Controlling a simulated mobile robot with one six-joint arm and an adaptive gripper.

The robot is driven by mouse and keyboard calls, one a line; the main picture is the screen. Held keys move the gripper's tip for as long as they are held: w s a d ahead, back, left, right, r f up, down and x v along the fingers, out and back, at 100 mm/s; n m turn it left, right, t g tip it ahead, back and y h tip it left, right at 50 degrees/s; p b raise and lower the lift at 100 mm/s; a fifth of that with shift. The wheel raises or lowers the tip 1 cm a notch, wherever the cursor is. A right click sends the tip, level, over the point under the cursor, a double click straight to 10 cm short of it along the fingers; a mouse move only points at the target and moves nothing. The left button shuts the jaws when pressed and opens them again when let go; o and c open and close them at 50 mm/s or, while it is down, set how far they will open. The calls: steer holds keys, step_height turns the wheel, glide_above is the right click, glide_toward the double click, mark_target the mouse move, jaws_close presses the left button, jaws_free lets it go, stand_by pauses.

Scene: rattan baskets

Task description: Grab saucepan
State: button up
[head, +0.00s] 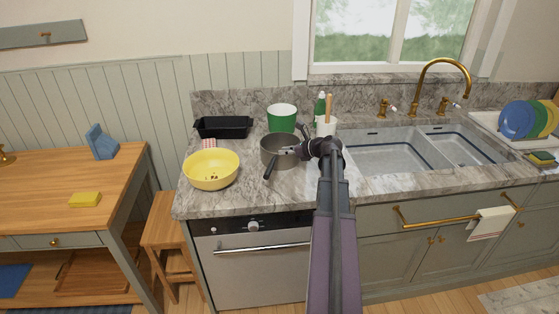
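The saucepan (272,146) is grey and stands upright on the marble counter, with its dark handle pointing toward the front. My gripper (290,151) comes in from the right at the pan's right side, and its fingers overlap the pan's rim and wall in this view. The fingers are small and dark here, so I cannot tell whether they touch the pan or are open or shut. Part of the pan's right side is hidden behind my gripper.
A yellow bowl (211,172) stands left of the pan. A black tray (223,127) and a green pot (282,120) stand behind it. A utensil crock (326,127) and bottle (319,105) stand behind my gripper. The sink (385,153) is at right.

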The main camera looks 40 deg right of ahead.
steer(key=shift+w+a+f, duration=0.15)
steer(key=shift+w+a, duration=0.05)
steer(key=shift+w, duration=0.2)
steer(key=shift+b+x, duration=1.1)
steer(key=shift+x, duration=1.6)
jaws_close()
